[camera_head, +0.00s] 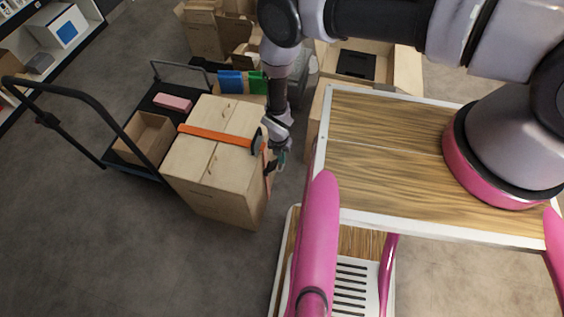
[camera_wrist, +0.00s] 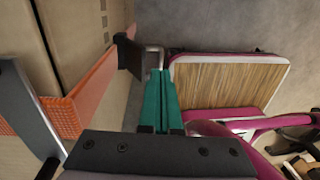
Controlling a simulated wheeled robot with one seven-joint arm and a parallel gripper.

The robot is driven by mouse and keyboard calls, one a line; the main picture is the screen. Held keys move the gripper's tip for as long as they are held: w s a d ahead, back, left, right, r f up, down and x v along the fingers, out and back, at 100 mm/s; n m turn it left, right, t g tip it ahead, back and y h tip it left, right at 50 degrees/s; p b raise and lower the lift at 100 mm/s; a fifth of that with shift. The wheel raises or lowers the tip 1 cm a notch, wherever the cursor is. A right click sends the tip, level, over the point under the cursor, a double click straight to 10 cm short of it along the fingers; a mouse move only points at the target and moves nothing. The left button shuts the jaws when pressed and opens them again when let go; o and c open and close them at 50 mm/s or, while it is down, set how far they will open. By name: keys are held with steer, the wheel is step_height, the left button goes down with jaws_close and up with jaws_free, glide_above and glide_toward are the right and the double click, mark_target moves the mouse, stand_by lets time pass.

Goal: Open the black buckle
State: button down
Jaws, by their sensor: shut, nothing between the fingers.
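In the wrist view the strap (camera_wrist: 92,92) runs along the carton's side to the black buckle (camera_wrist: 130,54). The buckle (camera_head: 270,167) is small and partly hidden in the head view. My gripper (camera_head: 281,157) is beside the carton's right side. Its green fingers (camera_wrist: 154,52) are shut together and empty, with the tips just right of the buckle. I cannot tell whether they touch it.
The cart (camera_head: 130,167) also carries an open box (camera_head: 147,138) and a pink item (camera_head: 173,102). My own wood-topped base is close on the right. More cartons (camera_head: 205,38) stand behind. Bare floor (camera_head: 90,240) lies in front and left.

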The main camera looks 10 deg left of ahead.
mark_target(283, 166)
steer(key=shift+d+f, duration=0.15)
steer(key=shift+f, duration=1.4)
steer(key=shift+d+f, duration=0.15)
steer(key=shift+d, duration=0.05)
steer(key=d+f+y, duration=0.2)
steer(key=d+f, duration=0.1)
steer(key=f, duration=0.2)
steer(key=shift+s+f+y, duration=0.15)
steer(key=shift+s+y, duration=0.05)
steer(key=shift+y, duration=0.1)
steer(key=shift+d, duration=0.1)
stand_by(0.4)
